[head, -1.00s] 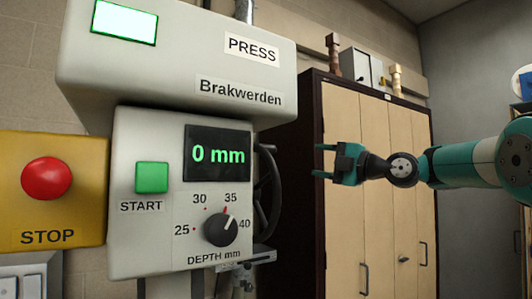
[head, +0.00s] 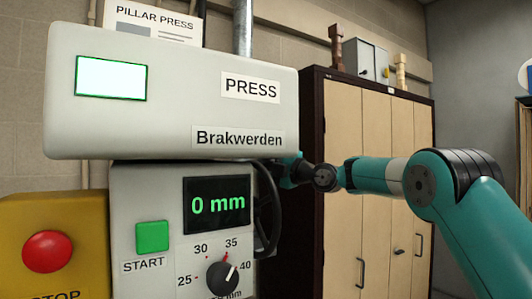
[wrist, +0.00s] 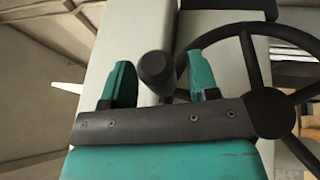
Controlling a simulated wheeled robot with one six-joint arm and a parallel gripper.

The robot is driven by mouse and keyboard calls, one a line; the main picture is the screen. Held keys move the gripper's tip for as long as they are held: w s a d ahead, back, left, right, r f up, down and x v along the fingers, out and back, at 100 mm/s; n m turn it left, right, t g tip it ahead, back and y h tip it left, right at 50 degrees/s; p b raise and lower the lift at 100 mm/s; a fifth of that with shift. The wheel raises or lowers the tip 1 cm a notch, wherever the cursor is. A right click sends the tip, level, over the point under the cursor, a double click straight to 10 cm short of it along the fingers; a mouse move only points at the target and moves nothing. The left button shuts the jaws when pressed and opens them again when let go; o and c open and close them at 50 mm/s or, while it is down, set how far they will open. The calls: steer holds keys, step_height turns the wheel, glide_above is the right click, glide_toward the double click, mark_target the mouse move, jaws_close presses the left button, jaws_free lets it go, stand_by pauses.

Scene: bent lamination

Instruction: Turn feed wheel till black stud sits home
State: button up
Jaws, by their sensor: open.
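The black feed wheel (head: 267,208) is on the right side of the press, mostly hidden behind the control box in the head view. The wrist view shows its spokes and hub (wrist: 268,112) to the right. A black rounded knob (wrist: 155,70), seemingly the wheel's handle, stands between the two teal fingers of my open gripper (wrist: 162,80). A gap shows on either side of the knob. In the head view my gripper (head: 288,172) is beside the press, its fingertips hidden. I cannot make out the black stud for certain.
The press head (head: 170,95) overhangs close to my gripper. The panel has a 0 mm display (head: 217,205), a green START button (head: 152,237) and a depth dial (head: 222,277). A red STOP button (head: 47,251) is at left. A wooden cabinet (head: 370,170) stands behind my arm.

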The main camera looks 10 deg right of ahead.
steer(key=shift+w+a, duration=0.2)
steer(key=shift+w, duration=0.05)
jaws_close()
steer(key=shift+s+f+b, duration=0.1)
steer(key=shift+f+b, duration=0.05)
steer(key=shift+b, duration=0.35)
